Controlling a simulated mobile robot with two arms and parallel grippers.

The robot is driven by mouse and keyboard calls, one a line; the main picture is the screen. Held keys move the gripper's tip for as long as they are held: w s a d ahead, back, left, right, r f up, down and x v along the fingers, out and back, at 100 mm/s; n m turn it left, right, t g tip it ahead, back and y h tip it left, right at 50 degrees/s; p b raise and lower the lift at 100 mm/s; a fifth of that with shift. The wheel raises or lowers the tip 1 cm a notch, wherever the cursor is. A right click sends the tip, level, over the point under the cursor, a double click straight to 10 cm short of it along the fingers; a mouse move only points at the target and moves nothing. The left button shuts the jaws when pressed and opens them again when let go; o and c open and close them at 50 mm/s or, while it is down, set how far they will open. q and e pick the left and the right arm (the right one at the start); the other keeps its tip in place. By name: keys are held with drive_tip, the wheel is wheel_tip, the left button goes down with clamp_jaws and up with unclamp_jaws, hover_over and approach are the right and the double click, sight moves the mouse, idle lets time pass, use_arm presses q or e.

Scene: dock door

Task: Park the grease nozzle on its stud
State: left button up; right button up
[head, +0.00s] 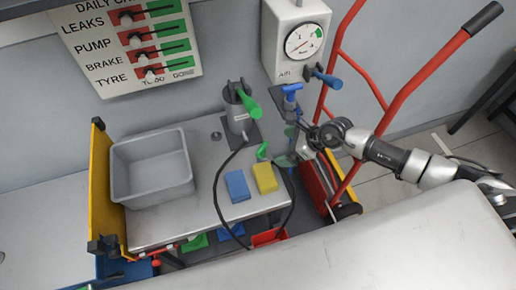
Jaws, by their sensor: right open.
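A grey pump (238,108) with a green handle stands on the steel bench top, and a black hose (218,195) loops from it over the front edge and back up on the right. A small green piece (262,151), perhaps the nozzle, is near the hose's far end at the bench's right side; I cannot tell whether they join. A small dark round fitting (216,135), possibly the stud, sits left of the pump. My right gripper (302,148) is open near the bench's right edge, just right of the green piece; its fingertips are hard to make out. My left gripper is not in view.
A grey bin (151,166) fills the bench's left side. Blue (237,186) and yellow (265,178) blocks lie at the front. A blue-handled valve (291,95) stands behind my right gripper. A gauge box (297,40) and red hand truck (409,83) are behind and right.

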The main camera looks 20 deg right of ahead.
sight(265, 157)
drive_tip(key=p+x, duration=0.1)
drive_tip(key=x, duration=0.3)
drive_tip(key=shift+w+a+f, duration=0.1)
drive_tip(key=shift+w+a, duration=0.1)
drive_tip(key=shift+a, duration=0.1)
drive_tip(key=x, duration=0.4)
drive_tip(key=shift+w, duration=0.1)
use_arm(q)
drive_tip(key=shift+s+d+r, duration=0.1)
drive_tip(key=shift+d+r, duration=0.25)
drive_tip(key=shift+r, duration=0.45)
use_arm(e)
drive_tip(key=c, duration=1)
